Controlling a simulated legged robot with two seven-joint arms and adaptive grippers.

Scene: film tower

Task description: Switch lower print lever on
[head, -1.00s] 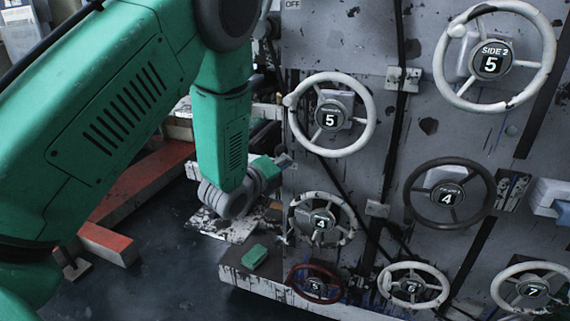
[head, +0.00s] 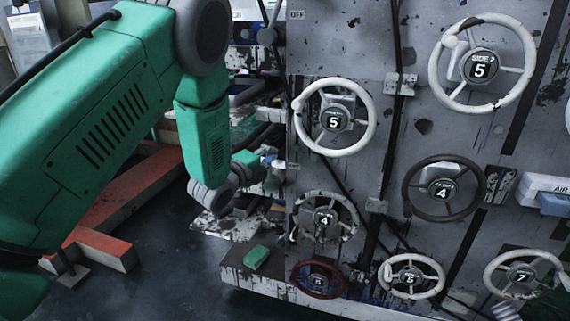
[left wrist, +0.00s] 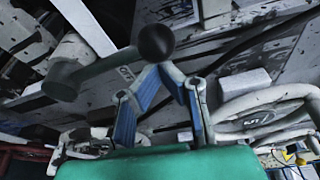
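In the left wrist view, a lever with a black ball knob (left wrist: 155,43) and a grey-green arm runs from a round pivot at the left. My left gripper (left wrist: 160,70) has its two blue-padded fingers drawn together at the tips, right by the underside of the knob. Nothing shows between the tips, and I cannot tell whether they touch the knob. In the head view, my left gripper (head: 276,164) is small and partly hidden, at the left edge of the grey panel (head: 380,30). The lever by it is not clear there. My right gripper is not in view.
Several numbered handwheels, such as a white one (head: 300,105), stick out from the panel. A green block (head: 256,257) lies on the ledge below. Red beams (head: 105,245) lie on the floor at left.

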